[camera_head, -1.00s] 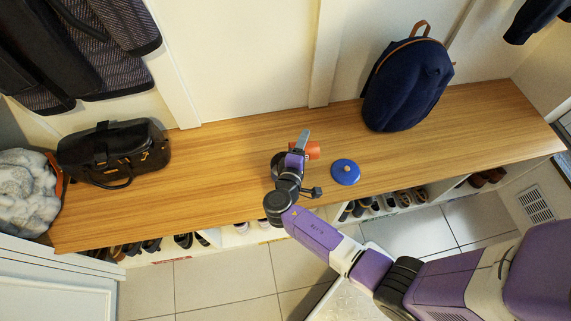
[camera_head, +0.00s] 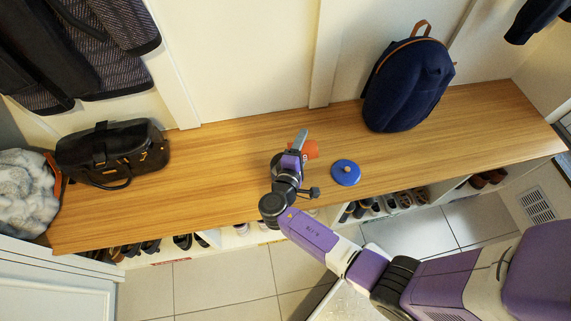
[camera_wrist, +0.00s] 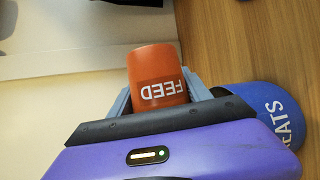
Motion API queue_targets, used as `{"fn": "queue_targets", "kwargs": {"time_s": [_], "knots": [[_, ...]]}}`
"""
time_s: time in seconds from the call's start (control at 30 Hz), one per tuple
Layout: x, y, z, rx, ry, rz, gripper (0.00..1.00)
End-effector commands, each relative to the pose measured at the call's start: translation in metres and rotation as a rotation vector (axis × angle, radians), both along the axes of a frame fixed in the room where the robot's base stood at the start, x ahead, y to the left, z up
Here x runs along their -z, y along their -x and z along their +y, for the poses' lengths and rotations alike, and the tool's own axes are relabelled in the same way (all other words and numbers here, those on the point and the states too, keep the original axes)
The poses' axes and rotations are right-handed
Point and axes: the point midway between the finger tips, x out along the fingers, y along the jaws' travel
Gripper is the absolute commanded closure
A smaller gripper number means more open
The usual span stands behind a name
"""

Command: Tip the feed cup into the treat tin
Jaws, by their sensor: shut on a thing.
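The feed cup (camera_head: 311,150) is orange, and my gripper (camera_head: 302,146) is shut on it above the bench. In the wrist view the cup (camera_wrist: 156,70) sits between both grey fingers, and its FEED label reads upside down. The cup looks tilted; its mouth and contents cannot be made out. The treat tin (camera_head: 346,172) is blue and round, with a small tan spot in its middle. It stands on the bench just right of the cup and gripper, apart from them in the head view. In the wrist view the tin (camera_wrist: 262,95) is partly hidden behind my gripper's body.
The wooden bench (camera_head: 225,150) is clear around the tin. A navy backpack (camera_head: 408,85) stands at the back right. A black bag (camera_head: 112,152) and a grey fluffy item (camera_head: 25,190) are at the left. Shoes fill the cubbies under the front edge.

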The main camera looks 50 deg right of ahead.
Motion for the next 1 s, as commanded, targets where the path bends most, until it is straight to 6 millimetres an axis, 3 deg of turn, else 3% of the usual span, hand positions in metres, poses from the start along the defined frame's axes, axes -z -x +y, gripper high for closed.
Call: {"fn": "queue_targets", "kwargs": {"time_s": [1.0], "knots": [[-0.0044,-0.0027,0.0031,-0.001,0.085,0.070,0.88]]}}
